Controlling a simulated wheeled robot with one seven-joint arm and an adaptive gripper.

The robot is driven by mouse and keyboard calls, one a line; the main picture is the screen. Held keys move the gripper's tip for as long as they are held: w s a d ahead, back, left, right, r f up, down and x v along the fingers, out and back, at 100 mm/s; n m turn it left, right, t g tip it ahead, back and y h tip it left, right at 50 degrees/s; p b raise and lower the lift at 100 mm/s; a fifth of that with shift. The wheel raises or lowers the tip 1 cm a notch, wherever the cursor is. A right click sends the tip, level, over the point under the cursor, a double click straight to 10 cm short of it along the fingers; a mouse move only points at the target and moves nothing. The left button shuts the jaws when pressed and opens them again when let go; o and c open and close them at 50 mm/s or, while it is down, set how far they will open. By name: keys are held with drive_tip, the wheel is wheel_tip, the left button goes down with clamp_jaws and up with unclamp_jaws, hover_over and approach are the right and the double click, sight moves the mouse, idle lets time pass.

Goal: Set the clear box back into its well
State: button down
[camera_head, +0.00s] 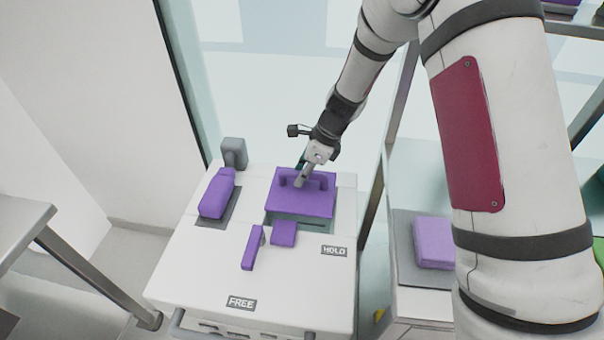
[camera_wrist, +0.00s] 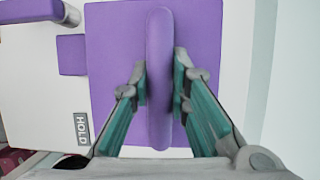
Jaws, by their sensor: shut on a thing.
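A purple plate-like top (camera_head: 300,205) with a raised bar handle stands at the back of the white machine. My gripper (camera_head: 301,181) is on this handle. In the wrist view, my gripper (camera_wrist: 160,88) has one finger on each side of the purple handle (camera_wrist: 159,30) and is shut on it. The purple top (camera_wrist: 112,60) lies flat below the fingers. A dark grey-green opening (camera_head: 303,219) shows along its front edge, probably the well. I cannot make out clear walls under the purple top, so how deep it sits is hidden.
The white machine top (camera_head: 205,262) bears HOLD (camera_head: 334,251) and FREE (camera_head: 241,303) labels. A purple lever (camera_head: 252,248) and a purple block (camera_head: 284,233) are just in front. Another purple block (camera_head: 217,194) is at left. A shelf with a purple box (camera_head: 433,243) stands right.

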drive_tip(key=c, duration=1.4)
unclamp_jaws()
drive_tip(key=shift+c, duration=0.2)
